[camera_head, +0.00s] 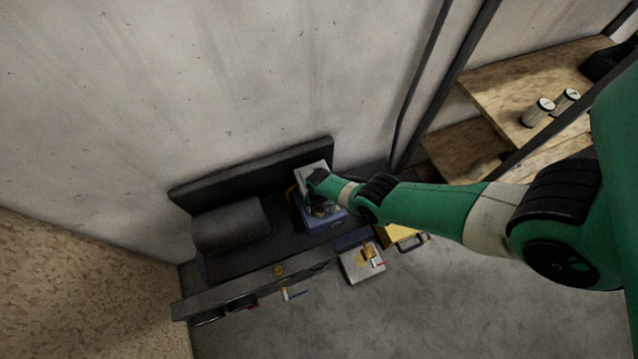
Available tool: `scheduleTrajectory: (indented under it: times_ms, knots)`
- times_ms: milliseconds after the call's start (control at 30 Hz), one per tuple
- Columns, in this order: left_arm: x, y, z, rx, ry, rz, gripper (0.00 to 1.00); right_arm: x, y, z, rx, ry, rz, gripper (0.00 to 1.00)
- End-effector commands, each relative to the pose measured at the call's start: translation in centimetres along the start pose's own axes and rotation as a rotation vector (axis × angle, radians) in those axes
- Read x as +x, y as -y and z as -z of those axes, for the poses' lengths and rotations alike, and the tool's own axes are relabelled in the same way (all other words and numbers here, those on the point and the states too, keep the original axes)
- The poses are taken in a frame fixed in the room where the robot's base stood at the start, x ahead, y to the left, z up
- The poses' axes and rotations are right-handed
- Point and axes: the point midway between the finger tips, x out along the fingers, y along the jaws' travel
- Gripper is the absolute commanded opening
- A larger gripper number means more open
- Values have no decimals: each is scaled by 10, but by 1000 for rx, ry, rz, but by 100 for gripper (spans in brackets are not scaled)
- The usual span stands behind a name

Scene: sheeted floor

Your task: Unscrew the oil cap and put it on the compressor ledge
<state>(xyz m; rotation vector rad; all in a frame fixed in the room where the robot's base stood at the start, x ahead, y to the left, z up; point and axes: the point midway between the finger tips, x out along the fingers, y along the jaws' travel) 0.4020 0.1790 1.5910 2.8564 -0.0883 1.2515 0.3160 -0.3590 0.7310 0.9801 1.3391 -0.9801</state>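A dark unit that looks like the compressor (231,226) stands against the wall, with a dark cylinder on its left. A long grey strip (225,292), possibly the ledge, runs along its front. A small yellow round piece (278,270) sits on that strip; I cannot tell if it is the oil cap. A blue-and-grey block (327,220) is at the unit's right end. My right gripper (314,187) is at this block, pointing left; its fingers are small and dark, and the arm hides part of the block. My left gripper is out of view.
A pale box (361,265) with yellow and red parts stands on the floor below the arm, beside a yellow case (405,238). A small orange-and-blue item (291,294) is near the strip. Wooden shelves (530,84) hold two light cylinders (538,111). The front floor is clear.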

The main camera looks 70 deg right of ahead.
Motion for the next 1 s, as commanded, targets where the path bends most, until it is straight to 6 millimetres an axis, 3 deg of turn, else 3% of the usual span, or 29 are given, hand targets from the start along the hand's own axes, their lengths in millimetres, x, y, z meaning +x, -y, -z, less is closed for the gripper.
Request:
scheduleTrajectory:
  times_ms: [167, 233, 533, 1000]
  knots:
    - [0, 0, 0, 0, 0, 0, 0, 0, 0, 0, 1, 0, 0, 79]
    - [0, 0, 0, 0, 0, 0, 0, 0, 0, 0, 1, 0, 0, 69]
    - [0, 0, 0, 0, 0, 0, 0, 0, 0, 0, 44, 0, 0, 69]
    - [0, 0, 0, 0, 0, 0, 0, 0, 0, 0, 783, 0, 0, 69]
